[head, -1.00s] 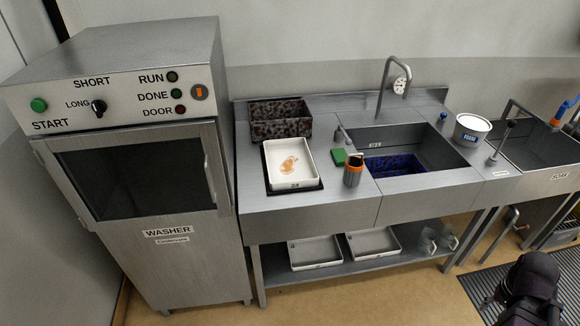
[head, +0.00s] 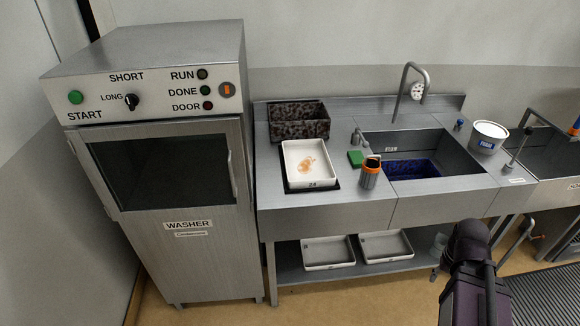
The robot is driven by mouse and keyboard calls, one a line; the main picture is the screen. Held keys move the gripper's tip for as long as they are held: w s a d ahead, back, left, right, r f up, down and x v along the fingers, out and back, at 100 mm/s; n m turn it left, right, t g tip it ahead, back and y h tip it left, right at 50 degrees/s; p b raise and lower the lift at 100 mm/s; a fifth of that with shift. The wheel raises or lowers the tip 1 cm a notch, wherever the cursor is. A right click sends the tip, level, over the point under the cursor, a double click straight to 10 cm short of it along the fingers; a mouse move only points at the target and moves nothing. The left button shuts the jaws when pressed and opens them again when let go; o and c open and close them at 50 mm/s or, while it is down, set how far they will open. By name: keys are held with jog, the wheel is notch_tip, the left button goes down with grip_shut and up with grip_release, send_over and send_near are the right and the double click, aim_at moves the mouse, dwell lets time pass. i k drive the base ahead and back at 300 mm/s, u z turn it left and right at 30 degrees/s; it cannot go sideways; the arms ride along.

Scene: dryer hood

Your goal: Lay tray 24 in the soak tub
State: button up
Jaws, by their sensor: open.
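Tray 24 (head: 296,176) is a white tray with an orange-brown stain inside and "24" on its front rim. It lies on a dark mat at the left end of the steel counter, in front of a speckled dark bin. A basin (head: 557,150) at the right edge has a front label cut off by the frame; it looked like "SOAK" in the earlier view. A middle basin (head: 440,152) holds a dark blue tray-like thing, and its small label is hard to read. My gripper is not in view; only a dark part of my arm shows at the lower right.
The speckled bin (head: 299,121), green sponge (head: 355,157), orange-topped container (head: 370,175) and faucet (head: 405,85) crowd the counter near the tray. A white bucket (head: 489,138) stands between the basins. The washer (head: 170,170) is at left. Two trays lie on the lower shelf (head: 285,262).

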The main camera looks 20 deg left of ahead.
aim_at(551, 176)
jog(key=u, duration=1.1)
jog(key=i, duration=1)
jog(key=z, duration=0.1)
